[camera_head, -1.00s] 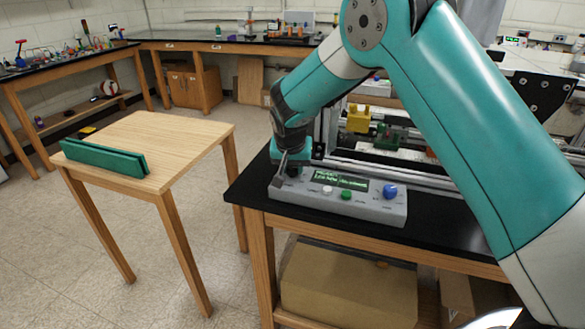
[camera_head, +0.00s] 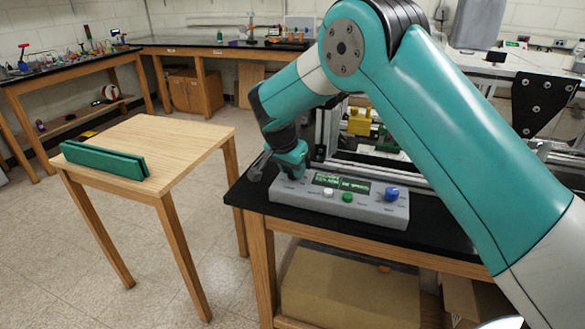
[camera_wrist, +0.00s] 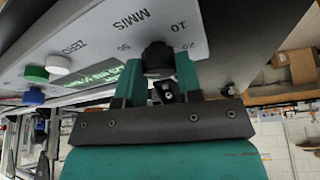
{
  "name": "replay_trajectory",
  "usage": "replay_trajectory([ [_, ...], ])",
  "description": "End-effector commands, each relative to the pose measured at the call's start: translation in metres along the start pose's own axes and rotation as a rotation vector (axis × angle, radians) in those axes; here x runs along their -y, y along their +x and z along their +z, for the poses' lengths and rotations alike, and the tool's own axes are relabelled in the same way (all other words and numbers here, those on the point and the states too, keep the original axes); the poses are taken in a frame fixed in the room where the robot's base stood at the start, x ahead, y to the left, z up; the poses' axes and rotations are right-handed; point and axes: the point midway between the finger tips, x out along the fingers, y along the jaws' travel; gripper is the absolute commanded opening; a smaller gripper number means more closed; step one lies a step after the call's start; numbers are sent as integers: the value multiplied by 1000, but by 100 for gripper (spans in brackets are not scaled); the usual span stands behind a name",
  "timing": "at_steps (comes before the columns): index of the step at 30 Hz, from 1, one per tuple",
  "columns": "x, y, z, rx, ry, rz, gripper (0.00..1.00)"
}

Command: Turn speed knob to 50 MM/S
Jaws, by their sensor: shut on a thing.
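The grey control box (camera_head: 335,200) sits on the black bench top. Its speed knob (camera_wrist: 157,58) is black and lies between the teal fingers of my gripper (camera_wrist: 160,78) in the wrist view. The fingers are shut on it. The labels MM/S, 10, 20 and 50 are printed around the knob; 10 and 20 are on one side, 50 on the other. I cannot make out a pointer mark. In the head view my gripper (camera_head: 292,170) is over the left end of the box and hides the knob.
The box also has a lit green display (camera_head: 341,183), a white button (camera_head: 328,191), a green button (camera_head: 347,197) and a blue knob (camera_head: 392,194). An extrusion frame stands behind it. A wooden table (camera_head: 190,140) with a green object (camera_head: 103,160) stands left, across a floor gap.

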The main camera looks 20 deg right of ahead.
Motion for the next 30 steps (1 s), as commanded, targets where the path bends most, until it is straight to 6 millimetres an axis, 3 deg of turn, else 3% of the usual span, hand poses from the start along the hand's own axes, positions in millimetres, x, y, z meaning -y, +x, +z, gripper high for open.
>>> replay_trajectory([
  [9,1,-1,0,-1,3,-2,9],
  [10,1,-1,0,-1,3,-2,35],
  [13,1,-1,0,-1,2,-1,58],
  [23,0,-2,0,0,1,-1,58],
  [26,1,-11,0,-1,2,-2,58],
  [30,1,-38,0,-2,1,-6,58],
])
